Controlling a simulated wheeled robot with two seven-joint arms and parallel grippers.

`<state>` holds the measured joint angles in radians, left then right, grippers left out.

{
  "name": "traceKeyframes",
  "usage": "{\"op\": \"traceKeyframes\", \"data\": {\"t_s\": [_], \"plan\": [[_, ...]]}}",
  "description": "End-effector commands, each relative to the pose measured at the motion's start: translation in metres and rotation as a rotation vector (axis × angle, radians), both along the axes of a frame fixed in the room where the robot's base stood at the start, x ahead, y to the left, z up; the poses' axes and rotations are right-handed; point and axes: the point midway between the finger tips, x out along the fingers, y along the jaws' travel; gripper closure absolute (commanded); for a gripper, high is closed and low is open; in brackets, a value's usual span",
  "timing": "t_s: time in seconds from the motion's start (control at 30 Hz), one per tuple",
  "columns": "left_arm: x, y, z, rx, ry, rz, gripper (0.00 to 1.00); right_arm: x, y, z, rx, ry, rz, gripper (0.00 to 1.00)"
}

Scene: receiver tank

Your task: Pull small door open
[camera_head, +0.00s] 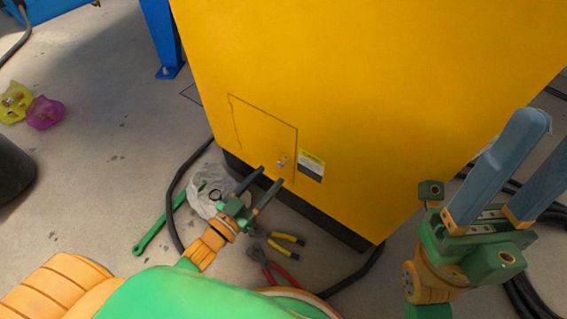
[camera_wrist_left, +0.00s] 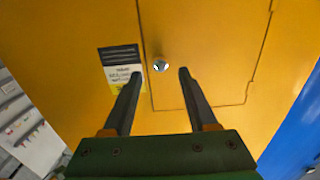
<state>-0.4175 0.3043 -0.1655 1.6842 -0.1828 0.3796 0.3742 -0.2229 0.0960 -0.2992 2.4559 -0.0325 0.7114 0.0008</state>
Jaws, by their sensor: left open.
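The small door (camera_head: 258,128) is a thin outlined panel low on the yellow tank cabinet and looks closed, flush with its face. It also shows in the left wrist view (camera_wrist_left: 215,55). A small metal knob (camera_head: 282,161) sits near its edge beside a label; the knob shows in the left wrist view (camera_wrist_left: 160,66) too. My left gripper (camera_head: 272,175) is open, its two fingers pointing at the door just below the knob. In the wrist view the knob appears between and just beyond the fingertips (camera_wrist_left: 160,75). My right gripper (camera_head: 545,135) is open and empty at the right, away from the door.
The yellow cabinet (camera_head: 370,80) fills the middle. On the floor lie a green wrench (camera_head: 160,222), yellow-handled pliers (camera_head: 284,242), red-handled pliers (camera_head: 268,270), a clear plastic bag (camera_head: 205,185) and black cables (camera_head: 185,165). A blue post (camera_head: 163,35) stands behind left.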

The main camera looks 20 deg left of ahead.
Motion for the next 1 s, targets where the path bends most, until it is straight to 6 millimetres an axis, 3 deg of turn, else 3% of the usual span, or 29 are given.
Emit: {"op": "traceKeyframes", "data": {"t_s": [0.2, 0.5, 0.53, 0.73, 1.0], "plan": [[0.038, -0.014, -0.003, -0.002, -0.002, -0.001, 0.42, -0.005, -0.003, -0.009, 0.024, -0.068, 0.009, 0.5], [0.045, -0.017, -0.001, 0.0, 0.002, 0.0, 0.42, -0.006, -0.004, -0.007, 0.03, -0.081, 0.011, 0.5], [0.045, -0.017, -0.001, 0.0, 0.002, 0.0, 0.44, -0.006, -0.004, -0.007, 0.029, -0.082, 0.01, 0.5], [0.045, -0.017, -0.001, -0.001, 0.003, 0.0, 0.98, -0.006, -0.004, -0.007, 0.03, -0.081, 0.011, 0.5], [0.045, -0.017, -0.001, -0.001, 0.003, -0.001, 1.0, -0.006, -0.004, -0.007, 0.03, -0.081, 0.011, 0.5]]}}
